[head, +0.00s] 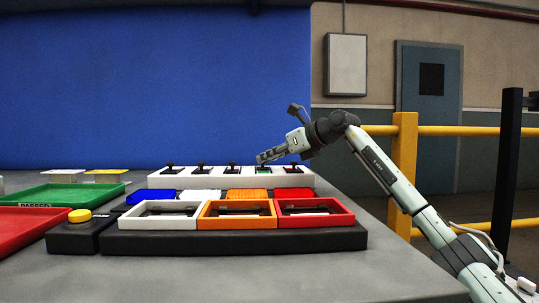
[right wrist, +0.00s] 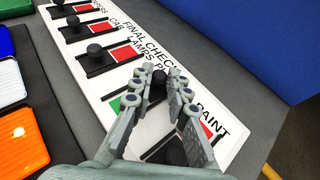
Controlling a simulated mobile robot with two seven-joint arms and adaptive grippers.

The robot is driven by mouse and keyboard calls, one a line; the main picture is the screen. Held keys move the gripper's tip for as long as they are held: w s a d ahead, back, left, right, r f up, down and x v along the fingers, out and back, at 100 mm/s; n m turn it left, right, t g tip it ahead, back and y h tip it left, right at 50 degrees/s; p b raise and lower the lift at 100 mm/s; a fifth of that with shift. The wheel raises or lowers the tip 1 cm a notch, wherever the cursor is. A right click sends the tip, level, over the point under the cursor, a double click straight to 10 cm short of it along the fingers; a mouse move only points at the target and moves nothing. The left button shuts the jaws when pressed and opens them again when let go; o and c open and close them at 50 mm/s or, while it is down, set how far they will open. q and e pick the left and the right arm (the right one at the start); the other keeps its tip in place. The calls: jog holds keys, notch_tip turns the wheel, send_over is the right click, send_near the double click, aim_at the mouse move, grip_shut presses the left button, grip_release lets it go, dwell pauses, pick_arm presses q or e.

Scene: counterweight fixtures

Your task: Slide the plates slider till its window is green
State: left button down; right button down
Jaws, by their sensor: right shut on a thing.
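The white checklist panel (head: 155,181) stands on the bench with a row of black-knobbed sliders. My right gripper (head: 260,158) reaches it from the right, over the fourth slider from the left. In the right wrist view my right gripper (right wrist: 158,78) is shut on the black plates slider knob (right wrist: 157,92), its fingers either side of it. The knob sits at the label end of its slot. The plates window (right wrist: 115,105) shows green at the opposite end, partly covered by a finger. The plates label is partly hidden. My left gripper is out of view.
The cab (right wrist: 73,21) and lamps (right wrist: 95,52) sliders show red windows, as does the paint slider (right wrist: 176,152). White, orange and red trays (head: 234,224) stand in front. A yellow button (head: 79,215) and green and red bins are on the left.

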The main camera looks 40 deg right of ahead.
jog(key=shift+d+r, duration=0.15)
jog(key=c, duration=1.5)
grip_release()
jog(key=shift+w, duration=0.15)
jog(key=v, duration=1.2)
jog(key=shift+f, duration=0.2)
